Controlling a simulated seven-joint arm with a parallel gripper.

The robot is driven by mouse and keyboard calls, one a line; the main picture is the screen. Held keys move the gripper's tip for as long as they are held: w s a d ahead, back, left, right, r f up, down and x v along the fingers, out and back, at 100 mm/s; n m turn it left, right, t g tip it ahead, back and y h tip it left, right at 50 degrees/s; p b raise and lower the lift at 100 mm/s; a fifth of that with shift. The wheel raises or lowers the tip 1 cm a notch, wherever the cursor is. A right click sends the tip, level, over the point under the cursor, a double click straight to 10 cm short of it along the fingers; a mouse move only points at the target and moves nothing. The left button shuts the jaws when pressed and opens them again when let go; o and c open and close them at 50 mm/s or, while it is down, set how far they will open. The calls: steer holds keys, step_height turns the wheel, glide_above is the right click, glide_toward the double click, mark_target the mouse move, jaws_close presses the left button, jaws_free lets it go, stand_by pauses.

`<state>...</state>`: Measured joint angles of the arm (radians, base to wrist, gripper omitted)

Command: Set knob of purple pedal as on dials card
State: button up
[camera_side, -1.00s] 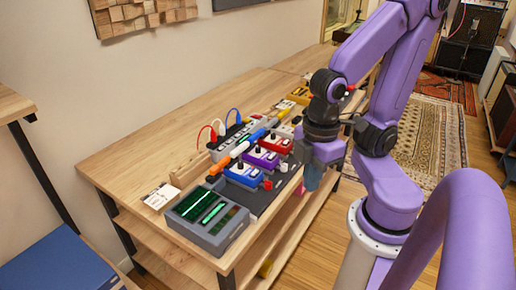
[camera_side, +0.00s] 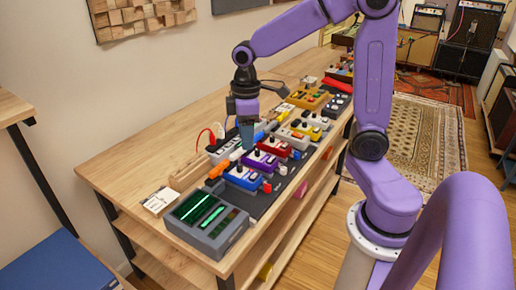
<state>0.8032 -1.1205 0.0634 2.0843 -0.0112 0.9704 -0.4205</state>
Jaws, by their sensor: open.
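The purple pedal (camera_side: 259,162) sits in the row on the dark board, between the blue pedal (camera_side: 242,177) and the red pedal (camera_side: 274,148). It has dark knobs on top, too small here to read their setting. A white card with dark print (camera_side: 158,201), possibly the dials card, lies on the bench left of the grey box; its marks are unreadable. My gripper (camera_side: 246,146) points down, open, above the back of the pedal row near the purple pedal. Its fingers hide part of the power strip and cables behind. I cannot tell any contact.
A grey box with green displays (camera_side: 207,218) stands at the near end. White, yellow and further pedals (camera_side: 307,98) continue to the far end. Bare bench top (camera_side: 130,165) is free at the back left.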

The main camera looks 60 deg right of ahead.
steer(key=w+d+m, duration=0.2)
steer(key=w+d, duration=0.4)
steer(key=d, duration=0.3)
steer(key=m, duration=0.1)
glide_toward(258, 151)
step_height(258, 151, down, 9)
steer(key=shift+w+r, duration=0.1)
steer(key=shift+r, duration=0.1)
jaws_close()
